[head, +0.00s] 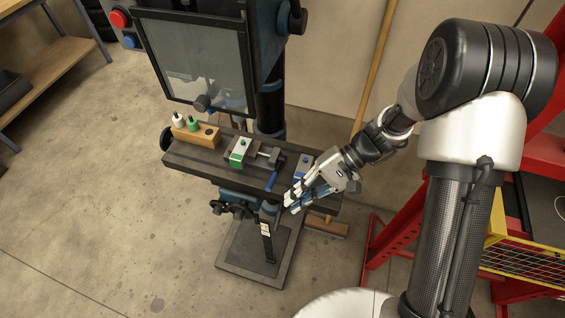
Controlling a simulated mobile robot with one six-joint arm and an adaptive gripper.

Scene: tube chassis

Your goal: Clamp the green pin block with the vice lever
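A blue-handled lever (271,181) hangs from the vice toward the table's front edge. Whether the jaws touch the block is too small to tell. My gripper (289,201) is at the front right of the table, right of the lever and apart from it. Its fingertips point left and look spread, with nothing between them.
A blue block (303,170) stands on the table (205,159) behind my gripper. A wooden holder (196,136) with white and green bottles is at the table's left end. The press's clear guard (200,60) hangs above. A red frame (400,215) stands at the right.

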